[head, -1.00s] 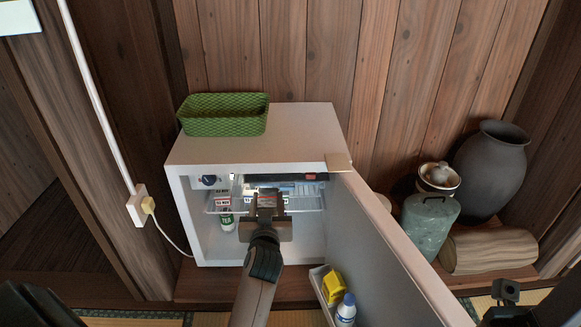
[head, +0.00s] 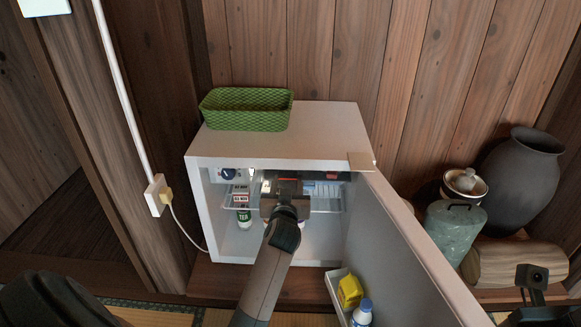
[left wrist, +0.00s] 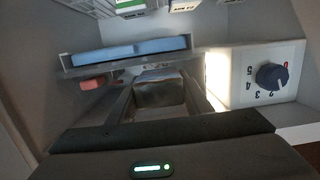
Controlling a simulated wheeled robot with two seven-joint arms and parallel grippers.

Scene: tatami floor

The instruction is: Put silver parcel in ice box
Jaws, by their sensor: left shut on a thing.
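The ice box is a small white fridge (head: 270,143) with its door (head: 405,255) swung open to the right. My left arm reaches into it, and my left gripper (head: 287,188) is in the upper part of the compartment. In the left wrist view my left gripper (left wrist: 160,100) is shut on the silver parcel (left wrist: 160,92), a dull grey piece between the two fingers. The gripper mostly hides the parcel in the head view. A dark part of my right arm (head: 535,280) shows at the lower right; its fingers cannot be made out.
Cartons and a tea bottle (head: 244,216) stand left of my gripper inside the fridge. A temperature dial (left wrist: 271,77) sits close by. The door shelf holds a yellow item (head: 350,291) and a bottle (head: 362,312). A green basket (head: 245,112) stands on top.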

